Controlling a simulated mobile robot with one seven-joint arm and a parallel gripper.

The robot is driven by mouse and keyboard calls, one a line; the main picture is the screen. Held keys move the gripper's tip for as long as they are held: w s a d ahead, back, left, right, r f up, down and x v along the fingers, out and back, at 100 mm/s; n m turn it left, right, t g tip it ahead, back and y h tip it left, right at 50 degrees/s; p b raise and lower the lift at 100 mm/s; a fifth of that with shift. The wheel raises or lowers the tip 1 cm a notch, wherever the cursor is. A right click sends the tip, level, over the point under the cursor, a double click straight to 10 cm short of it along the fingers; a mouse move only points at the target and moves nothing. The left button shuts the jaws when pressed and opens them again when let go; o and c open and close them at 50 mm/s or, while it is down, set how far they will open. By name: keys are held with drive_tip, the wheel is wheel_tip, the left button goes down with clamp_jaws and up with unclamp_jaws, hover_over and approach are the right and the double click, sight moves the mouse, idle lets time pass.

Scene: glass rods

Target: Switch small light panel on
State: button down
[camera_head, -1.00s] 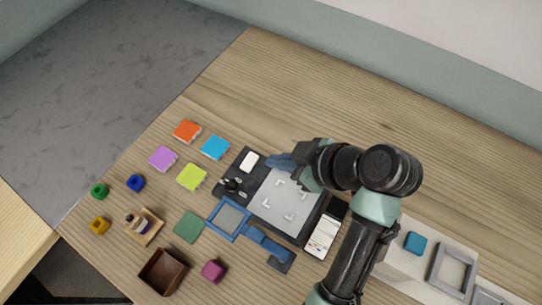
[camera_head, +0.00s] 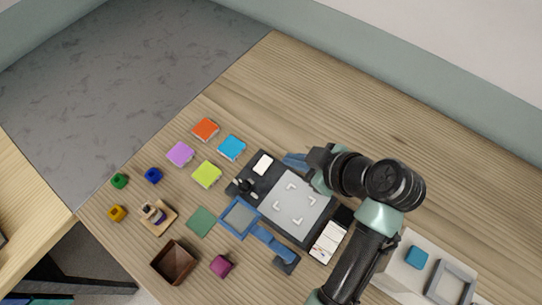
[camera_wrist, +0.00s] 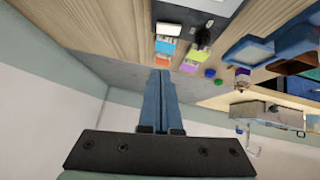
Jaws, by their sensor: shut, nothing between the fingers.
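A dark base carries a pale grey panel (camera_head: 297,205) with white corner marks, apparently the light panel; no glow is evident. A white rectangular piece (camera_head: 262,165) and a black knob (camera_head: 245,187) sit at the base's left end; I cannot tell which is the switch. The knob also shows in the wrist view (camera_wrist: 203,38). My gripper (camera_head: 288,159) has its blue fingers together, empty, near the base's upper edge and right of the white piece.
A blue-framed magnifier (camera_head: 239,217) is by the base's lower left edge. Orange (camera_head: 206,129), blue (camera_head: 231,147), purple (camera_head: 180,154) and lime (camera_head: 207,174) blocks lie left. The upper right tabletop is clear.

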drive_tip(key=p, duration=0.1)
hover_over(265, 159)
drive_tip(key=s, duration=0.2)
drive_tip(key=f, duration=0.7)
drive_tip(key=shift+s+d, duration=0.1)
drive_tip(key=shift+d, duration=0.3)
drive_tip(key=shift+d+f+p, duration=0.2)
drive_tip(key=shift+f+p, duration=0.15)
drive_tip(key=shift+f, duration=0.8)
drive_tip(key=shift+w+d+f, duration=0.1)
drive_tip(key=shift+w+f, duration=0.15)
drive_tip(key=shift+f, duration=0.55)
drive_tip(key=shift+w+d+f+g+b, duration=0.15)
drive_tip(key=shift+f+g+b, duration=0.15)
drive_tip(key=shift+f+b, duration=0.25)
drive_tip(key=shift+r+m, duration=0.15)
drive_tip(key=shift+m, duration=0.15)
